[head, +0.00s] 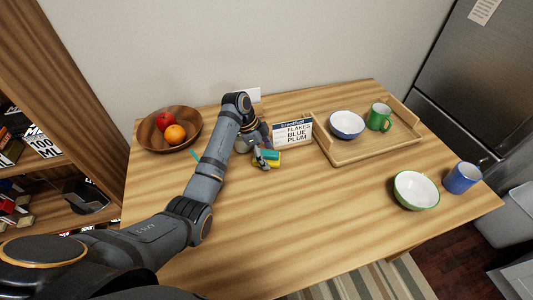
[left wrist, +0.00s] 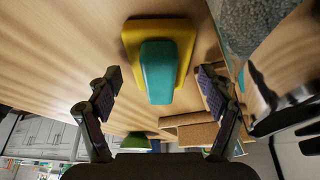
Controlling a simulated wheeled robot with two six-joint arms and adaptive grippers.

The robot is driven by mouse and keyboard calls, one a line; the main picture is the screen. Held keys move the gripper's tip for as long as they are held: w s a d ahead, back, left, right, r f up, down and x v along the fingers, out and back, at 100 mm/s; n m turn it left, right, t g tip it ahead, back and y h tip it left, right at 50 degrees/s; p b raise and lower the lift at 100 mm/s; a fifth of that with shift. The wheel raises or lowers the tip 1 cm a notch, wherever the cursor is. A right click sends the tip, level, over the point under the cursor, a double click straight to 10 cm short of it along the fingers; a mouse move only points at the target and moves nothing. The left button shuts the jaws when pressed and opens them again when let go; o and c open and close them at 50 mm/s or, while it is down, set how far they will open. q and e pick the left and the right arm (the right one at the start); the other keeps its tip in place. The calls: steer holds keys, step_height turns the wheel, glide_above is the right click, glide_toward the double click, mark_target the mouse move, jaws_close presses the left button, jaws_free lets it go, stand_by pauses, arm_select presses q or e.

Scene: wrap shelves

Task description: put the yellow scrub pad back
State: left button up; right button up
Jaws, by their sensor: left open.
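The yellow scrub pad (head: 273,162) lies on the wooden table (head: 330,205), just in front of the small menu card (head: 293,134). A teal block (head: 270,154) appears to rest on it. In the left wrist view the yellow pad (left wrist: 133,40) shows behind the narrower teal block (left wrist: 156,72). My left gripper (head: 262,161) is at the pad's left side in the head view. In the left wrist view its open fingers (left wrist: 158,84) stand either side of the teal block, with gaps on both sides. My right gripper is not in view.
A wooden tray (head: 345,158) holds a blue bowl (head: 346,124) and a green mug (head: 379,117). A green-rimmed bowl (head: 416,190) and blue mug (head: 462,178) stand at right. A fruit bowl (head: 170,130) stands at back left, beside stocked shelves (head: 50,165). The table's front middle is clear.

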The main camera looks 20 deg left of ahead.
arm_select(q)
steer(key=shift+r, duration=0.1)
steer(key=v, duration=0.9)
steer(key=p+v, duration=0.2)
steer(key=v, duration=0.1)
steer(key=shift+s, duration=0.1)
